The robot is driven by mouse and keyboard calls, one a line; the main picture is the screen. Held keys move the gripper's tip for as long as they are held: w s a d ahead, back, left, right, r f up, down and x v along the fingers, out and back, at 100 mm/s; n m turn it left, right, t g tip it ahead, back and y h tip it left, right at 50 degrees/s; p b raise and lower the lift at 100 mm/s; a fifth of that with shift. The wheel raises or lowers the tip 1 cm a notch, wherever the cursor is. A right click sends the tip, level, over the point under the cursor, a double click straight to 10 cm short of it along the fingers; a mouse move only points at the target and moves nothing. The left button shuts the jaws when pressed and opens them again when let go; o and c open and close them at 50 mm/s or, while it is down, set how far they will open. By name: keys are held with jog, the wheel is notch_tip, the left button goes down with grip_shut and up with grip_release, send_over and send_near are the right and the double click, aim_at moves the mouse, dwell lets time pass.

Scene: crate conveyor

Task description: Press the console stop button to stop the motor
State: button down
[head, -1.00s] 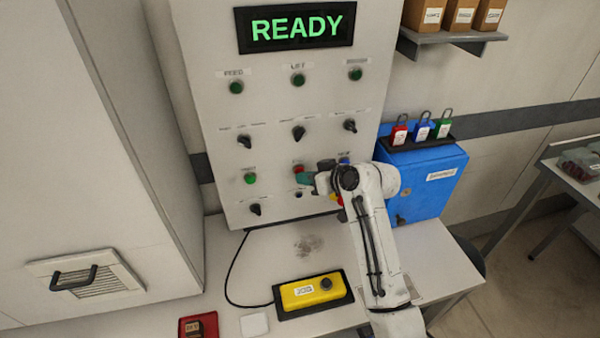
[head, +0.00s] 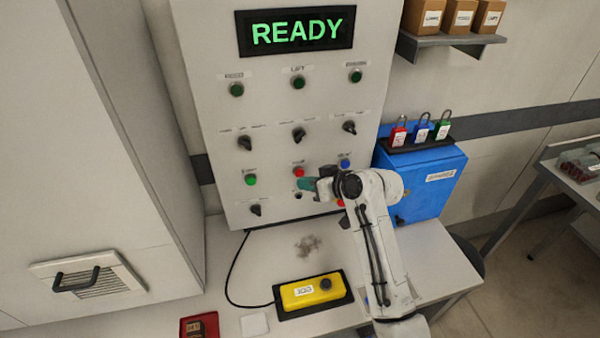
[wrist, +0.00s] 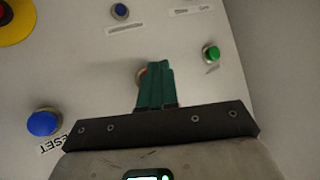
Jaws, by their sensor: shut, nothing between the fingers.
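The console (head: 215,130) is an upright grey panel with a green READY display (head: 297,31). A red button (head: 299,171), likely the stop button, sits in its lower row between a green button (head: 250,180) and a blue button (head: 345,164). My gripper (head: 306,184), with teal fingers, is shut and empty, just below the red button in the head view. In the wrist view the shut fingers (wrist: 155,85) cover most of a red button (wrist: 141,75); only its edge shows. I cannot tell whether they touch it.
The blue button by the RESET label (wrist: 43,121) and a yellow-and-red emergency button (wrist: 14,20) lie left of the fingers in the wrist view. A yellow box (head: 312,291) sits on the table below. A blue box (head: 425,185) with padlocks stands right.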

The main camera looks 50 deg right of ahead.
jog(key=s+a+p, duration=0.1)
jog(key=s, duration=0.1)
jog(key=s+a, duration=0.2)
jog(key=shift+p, duration=0.35)
jog(key=shift+s, duration=0.1)
dwell(0.9)
jog(key=s+a+f+n+g, duration=0.1)
jog(key=s+a+f+g, duration=0.6)
jog(key=s+a+f, duration=0.35)
jog(key=s+a+g, duration=0.4)
jog(key=s, duration=0.9)
jog(key=shift+s+f+h, duration=0.25)
jog(key=shift+s+h, duration=0.05)
jog(key=shift+h, duration=0.1)
